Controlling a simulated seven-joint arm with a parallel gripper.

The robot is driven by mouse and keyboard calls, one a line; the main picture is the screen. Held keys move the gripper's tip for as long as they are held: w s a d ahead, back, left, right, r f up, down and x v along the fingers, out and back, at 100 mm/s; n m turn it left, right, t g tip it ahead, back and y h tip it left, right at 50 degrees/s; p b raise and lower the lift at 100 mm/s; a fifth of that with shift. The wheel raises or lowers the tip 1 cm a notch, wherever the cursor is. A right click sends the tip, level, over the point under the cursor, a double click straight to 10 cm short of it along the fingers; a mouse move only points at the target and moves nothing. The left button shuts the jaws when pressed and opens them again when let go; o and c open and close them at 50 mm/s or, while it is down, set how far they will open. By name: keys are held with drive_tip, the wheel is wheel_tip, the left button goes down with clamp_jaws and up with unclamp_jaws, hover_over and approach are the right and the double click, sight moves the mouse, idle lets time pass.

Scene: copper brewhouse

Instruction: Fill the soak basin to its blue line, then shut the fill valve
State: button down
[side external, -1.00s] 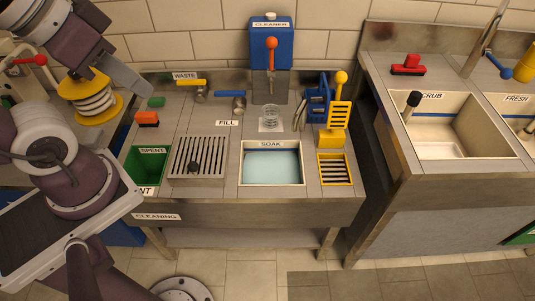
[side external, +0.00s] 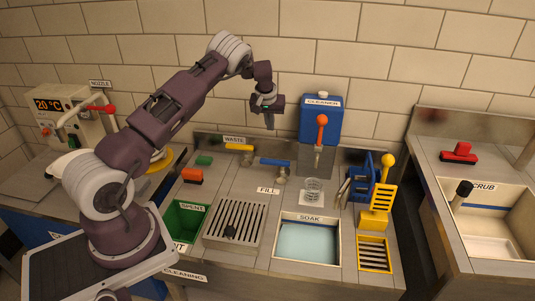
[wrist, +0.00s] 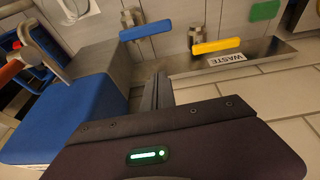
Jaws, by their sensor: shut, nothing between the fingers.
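The soak basin (side external: 279,238) is set in the bench, with pale bluish water (side external: 307,243) in it. A dark blue line (side external: 308,222) shows on its back wall, close above the water; I cannot tell the exact gap. The fill valve's blue lever (side external: 275,162) lies crosswise behind the FILL label (side external: 268,190); it also shows in the wrist view (wrist: 145,30). My gripper (side external: 270,124) is shut and empty, pointing down, raised above and behind the blue lever, apart from it. Its fingers show in the wrist view (wrist: 158,92).
The yellow waste lever (side external: 240,147) is left of the blue one. The blue cleaner dispenser (side external: 322,112) with an orange-knobbed lever stands close right of my gripper. A clear glass (side external: 313,190), yellow rack (side external: 376,208), slotted drain grate (side external: 235,223) and green spent bin (side external: 185,218) surround the basin.

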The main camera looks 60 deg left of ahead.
sight(265, 159)
wheel_tip(265, 159, down, 13)
drive_tip(key=shift+s+a, duration=0.35)
drive_tip(key=shift+a, duration=0.1)
idle(0.6)
drive_tip(key=shift+s+d+n+g+y, duration=0.35)
drive_tip(key=shift+s+n, duration=0.2)
drive_tip(key=shift+n, duration=0.25)
drive_tip(key=shift+s+d, duration=0.45)
drive_tip(key=shift+d, duration=0.05)
